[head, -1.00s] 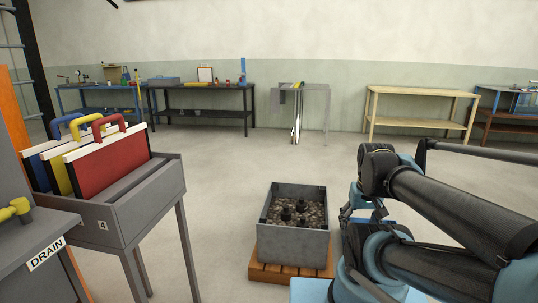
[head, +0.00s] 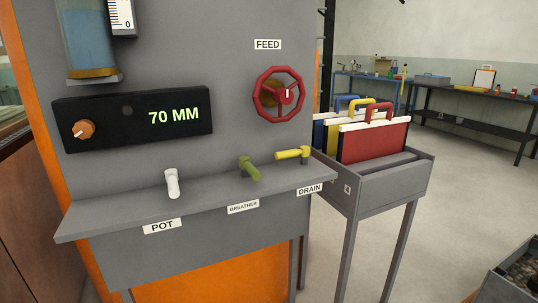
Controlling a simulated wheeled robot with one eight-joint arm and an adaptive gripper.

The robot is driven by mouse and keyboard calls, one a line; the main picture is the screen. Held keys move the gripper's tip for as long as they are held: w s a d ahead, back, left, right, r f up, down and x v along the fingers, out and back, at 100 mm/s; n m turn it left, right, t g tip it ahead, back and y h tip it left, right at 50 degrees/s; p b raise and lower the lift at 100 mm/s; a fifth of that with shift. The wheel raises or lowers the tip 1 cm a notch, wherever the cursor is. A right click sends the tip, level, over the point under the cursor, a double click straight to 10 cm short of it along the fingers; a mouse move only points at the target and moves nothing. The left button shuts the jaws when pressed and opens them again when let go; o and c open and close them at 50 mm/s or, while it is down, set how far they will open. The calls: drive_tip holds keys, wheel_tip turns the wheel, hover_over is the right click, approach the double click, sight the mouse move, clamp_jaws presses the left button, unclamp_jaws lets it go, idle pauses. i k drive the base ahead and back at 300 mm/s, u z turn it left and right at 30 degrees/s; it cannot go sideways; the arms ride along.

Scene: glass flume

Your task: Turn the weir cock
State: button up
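A grey panel (head: 225,60) carries a shelf with three small cocks. A white cock (head: 172,184) stands above the POT label (head: 162,226). A green cock (head: 249,169) stands above the BREATHER label (head: 243,207), its handle slanting toward me. A yellow cock (head: 292,154) stands above the DRAIN label (head: 310,189), its handle pointing left. No label in view reads weir, so I cannot tell which cock is the weir cock. My gripper is not in view.
A red FEED handwheel (head: 279,94) and a black display (head: 132,119) reading 70 MM, with an orange knob (head: 84,129), are on the panel. A grey rack (head: 385,188) with coloured plates stands right of the shelf. Open floor (head: 450,190) lies beyond it.

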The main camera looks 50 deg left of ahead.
sight(304, 150)
drive_tip(key=u, duration=2.75)
drive_tip(key=k, duration=0.75)
drive_tip(key=z, duration=0.3)
drive_tip(key=i, duration=0.5)
drive_tip(key=u, duration=0.1)
